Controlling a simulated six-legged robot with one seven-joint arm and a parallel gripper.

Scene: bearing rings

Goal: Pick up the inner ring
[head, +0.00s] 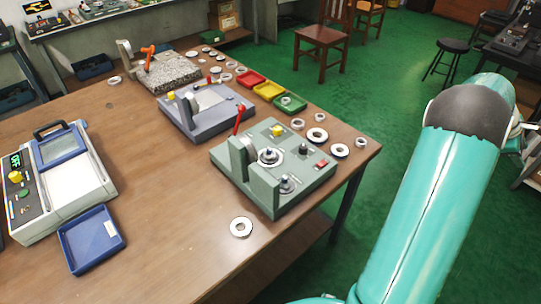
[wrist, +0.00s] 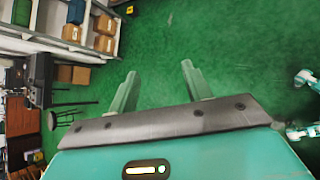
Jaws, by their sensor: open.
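Several rings lie on the wooden table in the head view; I cannot tell which is the inner ring. A pale ring (head: 241,227) lies alone near the front edge. Two dark-edged rings (head: 317,135) (head: 340,150) and a smaller pale ring (head: 297,124) lie right of the green fixture (head: 222,160). Another ring (head: 269,157) sits on the fixture. In the wrist view my gripper (wrist: 160,84) is open and empty, with green floor beyond its fingers. No ring or table shows there, and my gripper is out of the head view.
The table (head: 180,235) also holds a blue-grey fixture (head: 205,110), a granite block (head: 168,73), a device with a screen (head: 62,195), a blue tray (head: 91,240) and small red, yellow and green trays (head: 268,90). The table's front middle is mostly clear. A chair (head: 322,38) stands behind.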

